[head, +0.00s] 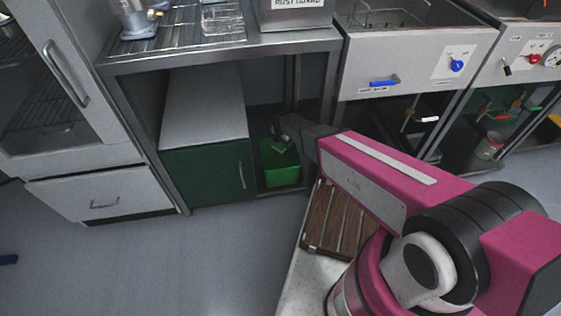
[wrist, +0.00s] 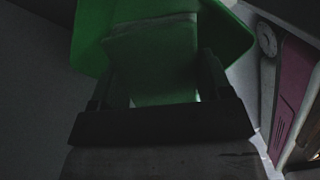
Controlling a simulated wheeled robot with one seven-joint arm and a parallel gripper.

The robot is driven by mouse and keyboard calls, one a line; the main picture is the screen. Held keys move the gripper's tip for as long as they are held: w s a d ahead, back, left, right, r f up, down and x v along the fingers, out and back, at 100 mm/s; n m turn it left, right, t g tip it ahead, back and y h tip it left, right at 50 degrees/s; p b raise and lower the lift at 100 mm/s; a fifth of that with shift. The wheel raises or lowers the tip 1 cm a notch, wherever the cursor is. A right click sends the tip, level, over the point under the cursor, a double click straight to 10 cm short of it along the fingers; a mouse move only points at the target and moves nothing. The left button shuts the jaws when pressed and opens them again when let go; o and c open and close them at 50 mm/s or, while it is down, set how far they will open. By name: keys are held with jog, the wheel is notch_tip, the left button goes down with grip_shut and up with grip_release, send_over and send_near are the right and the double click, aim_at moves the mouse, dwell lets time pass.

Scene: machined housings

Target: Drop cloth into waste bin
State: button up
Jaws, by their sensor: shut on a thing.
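The green waste bin (head: 281,176) stands on the floor under the bench, right of a dark green cabinet door. In the wrist view the bin (wrist: 90,38) spreads behind my fingers on both sides. My gripper (head: 281,138) is at the bin's opening, with my arm reaching in from the right. In the wrist view my gripper (wrist: 158,85) is shut on the cloth (wrist: 152,52), a dim greenish flat piece between the fingers. The cloth is in shadow and its lower end is partly hidden. I cannot tell whether it touches the bin.
The steel bench (head: 220,48) passes above the bin, and its leg stands close to the right. The dark green cabinet (head: 205,175) is close on the left. A slatted wooden board (head: 338,222) lies near my arm.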

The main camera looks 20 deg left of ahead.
jog(key=shift+f, duration=2.75)
jog(key=o, duration=1)
jog(key=shift+c, duration=0.2)
jog(key=shift+s+a+r, duration=0.1)
jog(key=shift+s+r, duration=0.15)
jog(key=shift+r, duration=1.55)
jog(key=shift+s+a+r, duration=0.1)
jog(key=shift+s+r, duration=0.2)
jog(key=shift+r, duration=1.45)
jog(key=shift+s+a+r, duration=0.1)
jog(key=shift+s+r, duration=0.15)
jog(key=shift+r, duration=1.55)
jog(key=shift+d, duration=0.1)
